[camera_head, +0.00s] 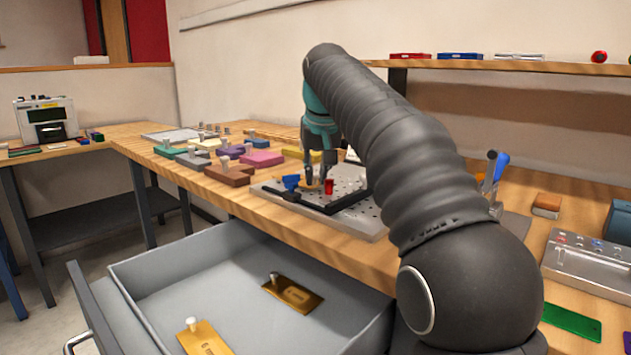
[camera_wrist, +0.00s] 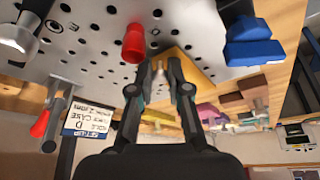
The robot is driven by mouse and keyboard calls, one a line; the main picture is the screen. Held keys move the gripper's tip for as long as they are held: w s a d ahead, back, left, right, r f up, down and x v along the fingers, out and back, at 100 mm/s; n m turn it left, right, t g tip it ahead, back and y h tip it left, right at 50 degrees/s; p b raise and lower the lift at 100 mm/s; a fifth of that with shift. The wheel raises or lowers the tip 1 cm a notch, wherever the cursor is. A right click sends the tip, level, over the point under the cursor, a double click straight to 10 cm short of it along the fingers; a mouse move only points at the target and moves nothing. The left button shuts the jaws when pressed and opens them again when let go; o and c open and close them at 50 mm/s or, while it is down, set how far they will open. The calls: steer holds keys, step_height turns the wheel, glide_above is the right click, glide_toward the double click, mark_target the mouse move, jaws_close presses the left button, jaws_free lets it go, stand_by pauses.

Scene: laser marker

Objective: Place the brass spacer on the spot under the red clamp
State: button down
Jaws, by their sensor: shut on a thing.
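My gripper (camera_head: 319,178) is over the perforated metal plate on the bench, shut on the knob of a brass-coloured piece, the brass spacer (camera_wrist: 197,70). In the wrist view my gripper (camera_wrist: 166,75) has its fingertips on both sides of the knob. The spacer is low over the plate, partly hidden by the fingers; I cannot tell whether it touches the plate. The red clamp (camera_head: 328,187) is just right of the gripper; its red tip (camera_wrist: 134,43) is beside the fingers in the wrist view. The spot under it is not clearly visible.
A blue clamp (camera_head: 291,183) stands left of the gripper, and black bars lie along the perforated plate (camera_head: 365,217). Several knobbed coloured blocks, including a brown one (camera_head: 229,175), stand to the left. The open drawer (camera_head: 150,262) in front holds two brass-coloured plates (camera_head: 293,293).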

steer(key=shift+f, duration=0.35)
steer(key=c, duration=1.1)
jaws_free()
steer(key=shift+r, duration=0.1)
